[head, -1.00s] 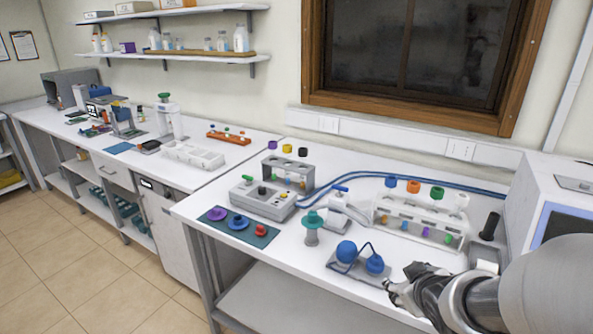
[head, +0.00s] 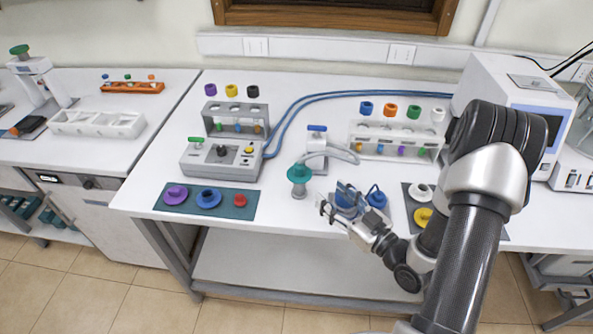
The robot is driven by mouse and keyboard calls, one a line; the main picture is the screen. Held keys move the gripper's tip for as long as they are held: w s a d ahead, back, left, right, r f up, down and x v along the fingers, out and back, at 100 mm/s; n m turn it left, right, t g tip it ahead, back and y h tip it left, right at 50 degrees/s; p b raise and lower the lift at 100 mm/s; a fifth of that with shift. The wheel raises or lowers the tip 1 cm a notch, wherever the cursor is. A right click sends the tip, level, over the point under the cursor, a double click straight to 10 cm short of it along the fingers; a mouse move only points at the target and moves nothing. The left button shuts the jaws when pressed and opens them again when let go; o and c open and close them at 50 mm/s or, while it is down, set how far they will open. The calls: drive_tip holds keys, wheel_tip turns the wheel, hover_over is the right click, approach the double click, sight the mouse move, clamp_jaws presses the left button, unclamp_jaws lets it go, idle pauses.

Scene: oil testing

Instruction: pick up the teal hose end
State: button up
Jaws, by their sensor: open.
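The teal hose end (head: 299,173) is a round teal cap on a short grey cylinder. It stands upright on the white bench, near the middle of the head view. My gripper (head: 337,201) is to its right and a little nearer the front edge, open and apart from it. The fingers appear empty and partly cover the blue knobs behind them. Whether the teal part joins the grey cylinder or only rests on it, I cannot tell.
Right of the teal piece are a grey fixture with a blue handle (head: 316,140), blue knobs (head: 376,199) and a vial rack (head: 396,139). Left are a grey control box (head: 220,160) and a dark mat (head: 244,213) with purple, blue and red pieces. Bench between mat and gripper is mostly clear.

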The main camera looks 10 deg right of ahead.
sight(303, 169)
drive_tip(key=b+x, duration=0.1)
drive_tip(key=x, duration=0.8)
drive_tip(key=shift+w+a, duration=0.15)
drive_tip(key=shift+w, duration=0.1)
drive_tip(key=x, duration=0.3)
drive_tip(key=b+x, duration=0.1)
drive_tip(key=shift+w+d+f, duration=0.2)
drive_tip(key=shift+w+f, duration=0.15)
drive_tip(key=shift+w, duration=0.1)
drive_tip(key=shift+w+a, duration=0.2)
drive_tip(key=shift+w, duration=0.25)
drive_tip(key=shift+c, duration=0.6)
drive_tip(key=shift+r, duration=0.1)
clamp_jaws()
